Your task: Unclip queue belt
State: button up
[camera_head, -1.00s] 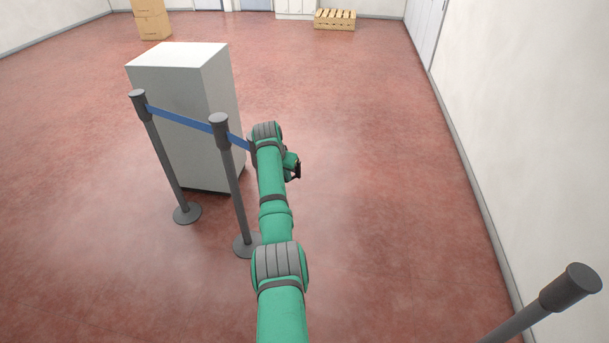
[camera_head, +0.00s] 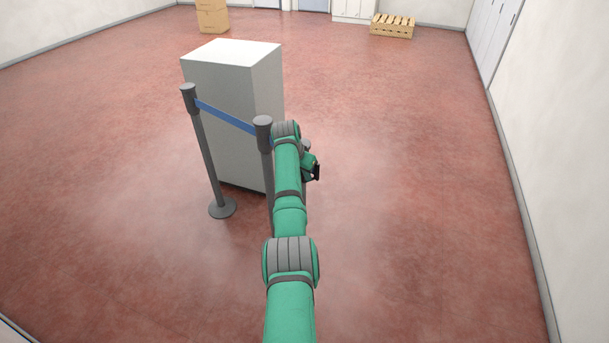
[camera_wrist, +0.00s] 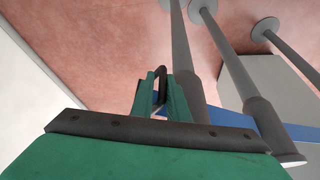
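The blue queue belt (camera_head: 226,117) runs between grey posts. One post (camera_head: 206,150) stands at the left and a second (camera_head: 264,135) stands closer to my arm. In the wrist view the belt (camera_wrist: 232,118) also reaches the nearest post (camera_wrist: 182,50), just right of my gripper. My gripper (camera_head: 315,172) is right of the posts in the head view, seen small and side-on. In the wrist view my gripper (camera_wrist: 160,88) has a small blue patch between its fingers; whether it touches or holds this is unclear. The belt's clip is hidden.
A pale grey cabinet (camera_head: 225,80) stands just behind the posts. A carton (camera_head: 212,17) and a wooden crate (camera_head: 392,26) are far back. A white wall (camera_head: 560,120) runs along the right. The red floor (camera_head: 420,200) between my arm and this wall is clear.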

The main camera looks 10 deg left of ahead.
jog(key=shift+o, duration=1.2)
jog(key=shift+w+d, duration=0.1)
jog(key=shift+d, duration=0.15)
jog(key=shift+a, duration=0.2)
jog(key=shift+s+a+r, duration=0.1)
jog(key=shift+s+r, duration=0.1)
jog(key=shift+r, duration=0.05)
jog(key=v, duration=1)
jog(key=shift+r, duration=0.15)
